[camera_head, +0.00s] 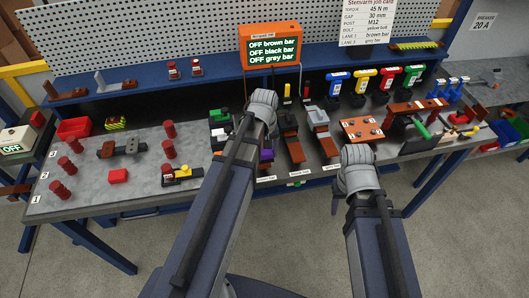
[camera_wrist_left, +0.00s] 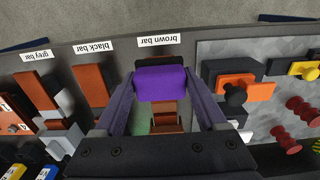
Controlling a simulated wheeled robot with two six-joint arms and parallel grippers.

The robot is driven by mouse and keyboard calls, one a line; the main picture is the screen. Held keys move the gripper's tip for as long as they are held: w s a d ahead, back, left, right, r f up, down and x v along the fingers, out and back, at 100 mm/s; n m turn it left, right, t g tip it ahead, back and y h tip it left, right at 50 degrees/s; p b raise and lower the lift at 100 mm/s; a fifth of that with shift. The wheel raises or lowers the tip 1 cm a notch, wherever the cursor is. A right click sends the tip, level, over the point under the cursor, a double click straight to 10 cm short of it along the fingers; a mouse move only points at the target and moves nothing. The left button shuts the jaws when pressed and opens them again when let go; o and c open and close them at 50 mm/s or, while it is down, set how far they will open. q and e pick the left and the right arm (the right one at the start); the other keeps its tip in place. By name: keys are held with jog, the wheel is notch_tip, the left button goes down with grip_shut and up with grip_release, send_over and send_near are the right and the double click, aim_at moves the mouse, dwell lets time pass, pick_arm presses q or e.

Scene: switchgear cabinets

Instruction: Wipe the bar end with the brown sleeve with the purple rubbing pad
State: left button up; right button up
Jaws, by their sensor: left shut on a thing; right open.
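The purple rubbing pad (camera_wrist_left: 160,83) is between the fingers of my left gripper (camera_wrist_left: 163,95), which is shut on it. In the wrist view the pad is over the station labelled brown bar (camera_wrist_left: 158,41). A reddish-brown piece of the bar (camera_wrist_left: 166,116) shows between the fingers; the pad and gripper hide the rest, so I cannot tell whether the pad touches it. In the head view, a bit of the purple pad (camera_head: 266,155) shows beside my left arm. My right gripper (camera_head: 357,165) is open, its fingers mostly hidden behind its wrist.
The black bar (camera_wrist_left: 92,86) and grey bar (camera_wrist_left: 36,88) stations stand alongside. A display (camera_head: 272,45) reads OFF for all three bars.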

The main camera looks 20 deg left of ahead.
aim_at(264, 151)
pick_arm(q)
jog(key=shift+r+p, duration=0.7)
jog(key=shift+r, duration=0.4)
notch_tip(264, 151, up, 3)
jog(key=p, duration=0.3)
jog(key=shift+f, duration=0.15)
